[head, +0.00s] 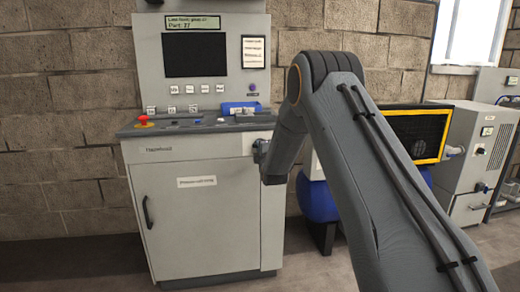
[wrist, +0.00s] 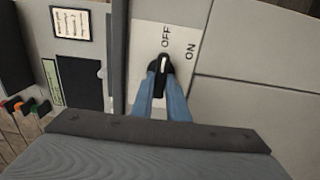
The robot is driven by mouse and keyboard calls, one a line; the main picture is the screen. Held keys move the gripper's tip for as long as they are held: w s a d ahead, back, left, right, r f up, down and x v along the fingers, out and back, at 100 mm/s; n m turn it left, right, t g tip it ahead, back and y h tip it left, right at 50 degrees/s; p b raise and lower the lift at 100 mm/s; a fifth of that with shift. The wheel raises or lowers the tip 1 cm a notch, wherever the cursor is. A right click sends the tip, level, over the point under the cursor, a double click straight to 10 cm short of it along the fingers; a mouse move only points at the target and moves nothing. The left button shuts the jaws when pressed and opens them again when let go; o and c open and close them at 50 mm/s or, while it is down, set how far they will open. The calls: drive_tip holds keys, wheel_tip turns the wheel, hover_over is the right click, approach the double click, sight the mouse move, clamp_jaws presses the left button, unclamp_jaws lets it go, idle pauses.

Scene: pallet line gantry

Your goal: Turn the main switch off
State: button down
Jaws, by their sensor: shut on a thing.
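The main switch (wrist: 164,64) is a black knob with a white line on a pale plate (wrist: 149,35) lettered OFF and ON. In the wrist view the white line points up toward OFF, with ON to the right. My gripper (wrist: 161,82) has its two blue fingers on either side of the knob and is shut on it. In the head view my gripper (head: 262,152) is at the upper right of the grey console cabinet (head: 205,220), and my arm hides the switch there.
The console's sloped desk carries a red emergency button (head: 143,120) and a blue tray (head: 240,107). A yellow-framed black panel (head: 418,135) and a grey unit (head: 468,145) stand to the right. Floor is free in front at the left.

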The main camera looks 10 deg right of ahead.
idle(0.4)
drive_tip(key=c, duration=1.7)
unclamp_jaws()
drive_tip(key=s, duration=0.7)
drive_tip(key=shift+s, duration=0.4)
